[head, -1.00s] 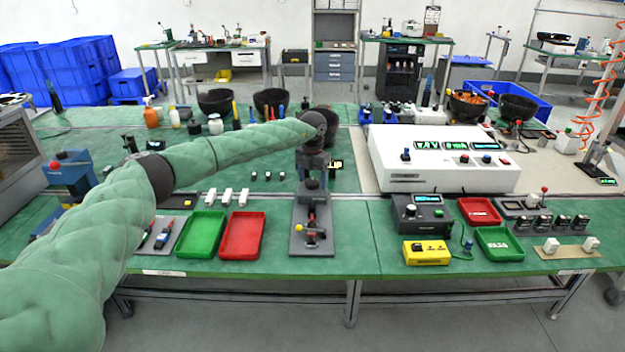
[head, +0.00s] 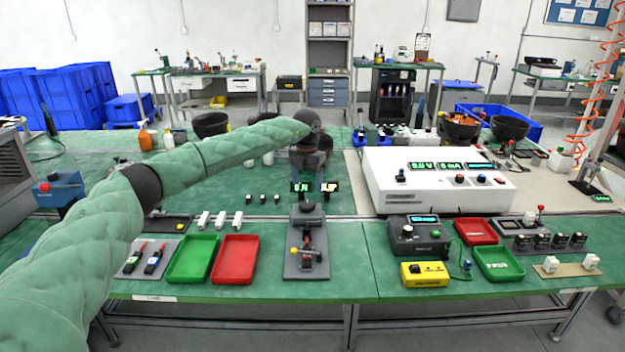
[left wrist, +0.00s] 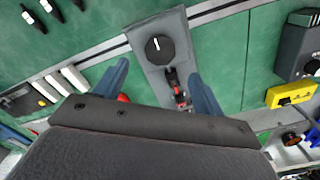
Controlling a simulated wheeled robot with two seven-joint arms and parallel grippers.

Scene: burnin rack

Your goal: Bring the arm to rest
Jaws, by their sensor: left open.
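My left arm (head: 160,180), in a green quilted sleeve, reaches in from the left in the head view. The plate carries a black knob (head: 311,209) and a small clamp with a red part and a yellow tip (head: 307,254). In the left wrist view the two blue fingers of the left gripper (left wrist: 160,72) stand wide apart with nothing between them. The knob (left wrist: 159,48) and plate lie below, apart from the fingers. My right gripper is out of view.
Green (head: 193,258) and red (head: 235,259) trays lie left of the fixture. A white instrument (head: 435,181), grey box (head: 418,235) and yellow device (head: 425,273) stand to its right. Two small lit displays (head: 315,187) show by the gripper.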

